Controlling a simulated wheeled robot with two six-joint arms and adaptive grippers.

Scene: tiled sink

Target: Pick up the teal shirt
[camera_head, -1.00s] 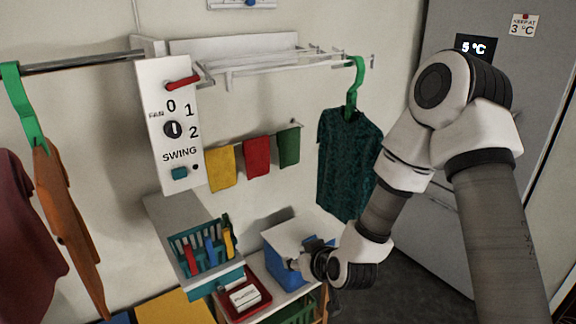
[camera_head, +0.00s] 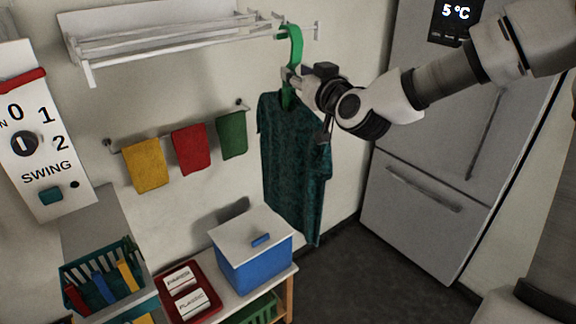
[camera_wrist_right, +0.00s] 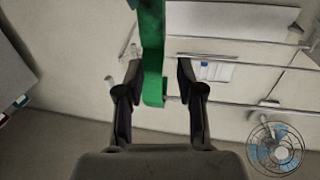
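The teal shirt (camera_head: 293,165) hangs on a green hanger (camera_head: 296,45) from the right end of the wall rack in the head view. My right gripper (camera_head: 291,78) is at the hanger's neck, just above the shirt's collar. In the right wrist view, the green hanger (camera_wrist_right: 152,60) passes between the two fingers of my right gripper (camera_wrist_right: 157,80). The fingers are apart, with a gap on both sides of the hanger. The shirt is not visible in the wrist view. My left gripper is not in view.
The white wall rack (camera_head: 160,40) is above and left of the shirt. Yellow, red and green cloths (camera_head: 189,149) hang on a rail to the left. A blue box with a white lid (camera_head: 255,262) stands below. The grey fridge (camera_head: 425,150) is to the right.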

